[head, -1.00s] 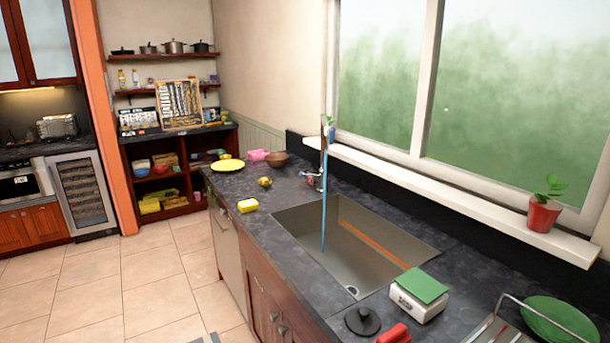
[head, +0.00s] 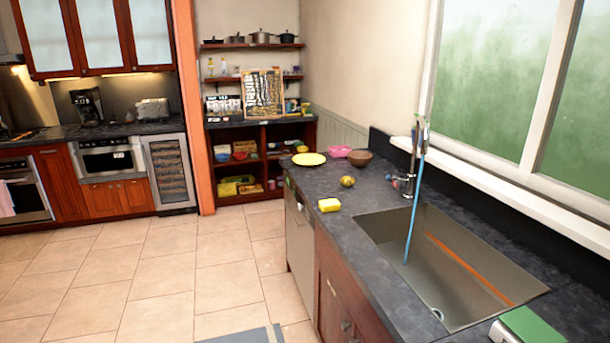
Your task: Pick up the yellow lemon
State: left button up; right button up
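A small rounded, dull yellow thing (head: 347,181), which looks like the lemon, lies on the dark stone counter (head: 318,176) beyond the sink. It is too small to be sure of. A brighter yellow block, like a sponge (head: 329,205), lies nearer, close to the counter's left edge. Neither of my grippers is in view.
The steel sink (head: 468,308) with its faucet (head: 405,183) fills the right. A yellow plate (head: 308,159), a pink bowl (head: 340,151) and a brown bowl (head: 360,157) stand at the counter's far end. The tiled floor on the left is mostly clear.

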aim_at(346, 181)
jog(key=i+j+u, duration=0.3)
jog(key=i, duration=0.5)
jog(key=i+u, duration=0.3)
jog(key=i, duration=0.55)
jog(key=i+z, duration=0.35)
jog(key=i+j+z, duration=0.7)
jog(key=i, duration=0.15)
jog(key=l, duration=0.1)
